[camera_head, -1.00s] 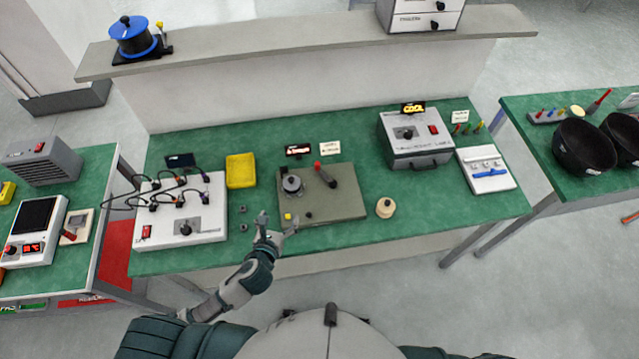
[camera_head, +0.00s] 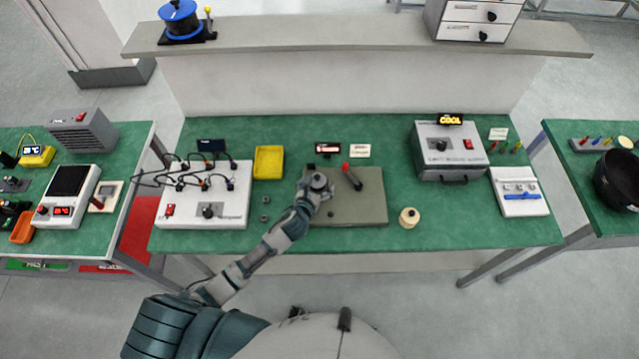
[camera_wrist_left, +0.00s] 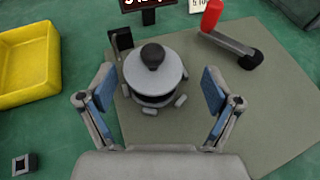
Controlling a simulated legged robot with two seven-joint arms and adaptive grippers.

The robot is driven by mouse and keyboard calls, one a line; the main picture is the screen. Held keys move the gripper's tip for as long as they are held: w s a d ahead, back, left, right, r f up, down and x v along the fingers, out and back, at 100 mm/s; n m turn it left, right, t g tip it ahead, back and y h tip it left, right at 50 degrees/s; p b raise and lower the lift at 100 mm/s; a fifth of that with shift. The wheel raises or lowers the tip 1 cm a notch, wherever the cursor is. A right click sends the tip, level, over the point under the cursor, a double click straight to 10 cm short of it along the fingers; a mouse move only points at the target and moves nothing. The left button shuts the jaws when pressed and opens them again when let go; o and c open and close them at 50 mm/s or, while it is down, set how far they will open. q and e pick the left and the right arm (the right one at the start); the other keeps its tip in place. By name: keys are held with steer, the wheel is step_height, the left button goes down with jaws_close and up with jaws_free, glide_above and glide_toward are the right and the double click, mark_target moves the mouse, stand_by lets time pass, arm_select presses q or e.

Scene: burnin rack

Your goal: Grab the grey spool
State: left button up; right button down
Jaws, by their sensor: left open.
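The grey spool (camera_head: 318,181), a round grey disc with a black knob on top, stands upright on the left part of a grey-green plate (camera_head: 360,208). In the left wrist view the spool (camera_wrist_left: 156,73) is in the middle, just ahead of my gripper. My left gripper (camera_wrist_left: 158,90) is open, with one blue-padded finger to each side of the spool and a gap on both sides. In the head view my left gripper (camera_head: 314,190) overlaps the spool and hides part of it. My right gripper is not in view.
A red-tipped lever (camera_head: 351,176) stands right of the spool on the plate. A yellow tray (camera_head: 268,162) and a wired white box (camera_head: 207,222) are to the left. A cream round piece (camera_head: 409,217) sits to the right, with clear green mat around it.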

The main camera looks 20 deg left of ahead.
arm_select(q)
steer(key=shift+w+f, duration=0.3)
steer(key=shift+w, duration=0.35)
steer(key=shift+w+a+f, duration=0.1)
steer(key=shift+w+f, duration=0.05)
steer(key=shift+w, duration=0.1)
steer(key=shift+a, duration=0.45)
steer(key=c, duration=1)
steer(key=shift+d, duration=0.25)
steer(key=shift+c, duration=1.1)
steer(key=shift+d, duration=0.25)
steer(key=shift+c, duration=0.6)
